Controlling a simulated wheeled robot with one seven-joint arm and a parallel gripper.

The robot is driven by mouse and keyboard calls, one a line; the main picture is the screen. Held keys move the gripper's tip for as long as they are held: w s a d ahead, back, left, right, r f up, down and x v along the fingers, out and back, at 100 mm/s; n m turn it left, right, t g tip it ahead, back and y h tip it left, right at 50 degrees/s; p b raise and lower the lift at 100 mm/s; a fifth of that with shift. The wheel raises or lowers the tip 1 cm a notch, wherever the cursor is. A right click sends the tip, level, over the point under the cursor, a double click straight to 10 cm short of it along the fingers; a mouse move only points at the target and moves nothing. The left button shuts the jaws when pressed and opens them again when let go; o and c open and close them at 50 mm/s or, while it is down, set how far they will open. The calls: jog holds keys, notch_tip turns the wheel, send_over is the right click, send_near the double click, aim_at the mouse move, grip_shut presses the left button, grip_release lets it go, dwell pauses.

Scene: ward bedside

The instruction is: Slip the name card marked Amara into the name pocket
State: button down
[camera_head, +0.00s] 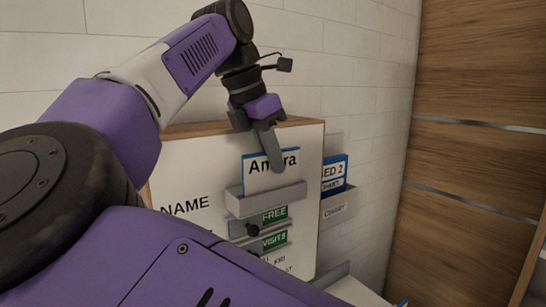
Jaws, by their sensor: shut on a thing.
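The name card (257,172), white with a blue edge and marked "Amara", stands upright at the board. My gripper (268,160) is shut on the card from above, and a finger covers part of its lettering. The name pocket (246,204) is a grey ledge-like holder on the white board (178,180), to the right of the printed word "NAME". The card's lower edge is at or behind the pocket's front lip. I cannot tell how deep it sits in the pocket.
Below the pocket are green "FREE" (275,214) and "VISITS" (275,240) labels and a dark knob (253,230). A blue-and-white "BED 2" chart (334,173) sits in a holder to the right. A wooden panel (470,150) stands at far right. My arm hides the board's lower left.

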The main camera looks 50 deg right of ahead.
jog(key=shift+f, duration=0.4)
jog(key=c, duration=1.5)
grip_release()
jog(key=shift+b+v, duration=0.75)
jog(key=shift+v, duration=3.1)
